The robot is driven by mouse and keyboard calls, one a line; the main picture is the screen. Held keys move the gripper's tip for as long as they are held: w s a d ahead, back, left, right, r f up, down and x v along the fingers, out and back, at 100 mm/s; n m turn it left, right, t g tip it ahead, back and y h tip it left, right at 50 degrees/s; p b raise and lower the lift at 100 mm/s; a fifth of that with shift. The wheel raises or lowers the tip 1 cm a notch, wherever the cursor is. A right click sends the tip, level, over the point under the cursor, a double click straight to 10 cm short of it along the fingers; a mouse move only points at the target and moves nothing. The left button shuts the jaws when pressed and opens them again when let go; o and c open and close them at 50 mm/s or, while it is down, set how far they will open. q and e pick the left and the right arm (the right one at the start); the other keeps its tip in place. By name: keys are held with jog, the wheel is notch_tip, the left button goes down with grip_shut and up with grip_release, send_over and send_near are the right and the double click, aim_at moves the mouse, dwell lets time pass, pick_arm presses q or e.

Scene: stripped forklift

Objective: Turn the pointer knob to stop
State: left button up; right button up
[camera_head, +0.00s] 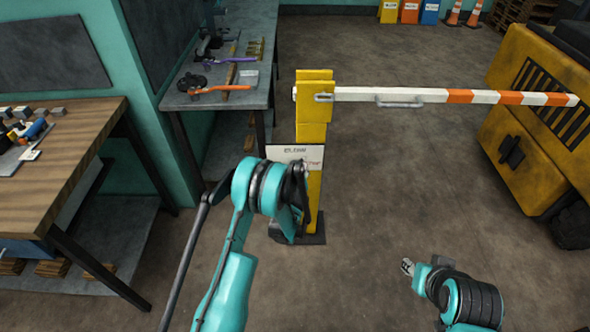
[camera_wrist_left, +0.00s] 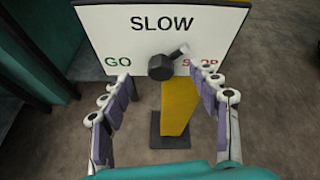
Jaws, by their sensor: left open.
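A white sign panel (camera_wrist_left: 100,30) fills the upper part of the left wrist view, lettered SLOW at the top, GO at left and STOP at right. A dark pointer knob (camera_wrist_left: 161,67) sits at its middle, its light-tipped pointer (camera_wrist_left: 181,50) aimed up and right, between SLOW and STOP. My left gripper (camera_wrist_left: 162,79) is open, its fingers on either side of the knob and apart from it. In the head view the panel (camera_head: 283,153) is partly hidden behind my left arm. My right gripper (camera_head: 407,267) is low at right, too small to judge.
A yellow post (camera_head: 314,112) stands behind the panel and carries a white and orange barrier arm (camera_head: 432,96) reaching right. A wooden workbench (camera_head: 85,125) stands at left, a grey tool table (camera_head: 235,72) behind. A yellow forklift (camera_head: 530,110) is at right. The floor between is clear.

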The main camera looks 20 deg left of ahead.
pick_arm(q)
jog(key=w+a+f+m+b, duration=0.1)
jog(key=w+f+m+b, duration=0.1)
jog(key=w+f, duration=0.5)
jog(key=shift+a+f+m+t, duration=0.15)
jog(key=shift+a+m+t, duration=0.15)
jog(key=shift+a, duration=0.1)
jog(key=shift+s, duration=0.1)
jog(key=c, duration=1.2)
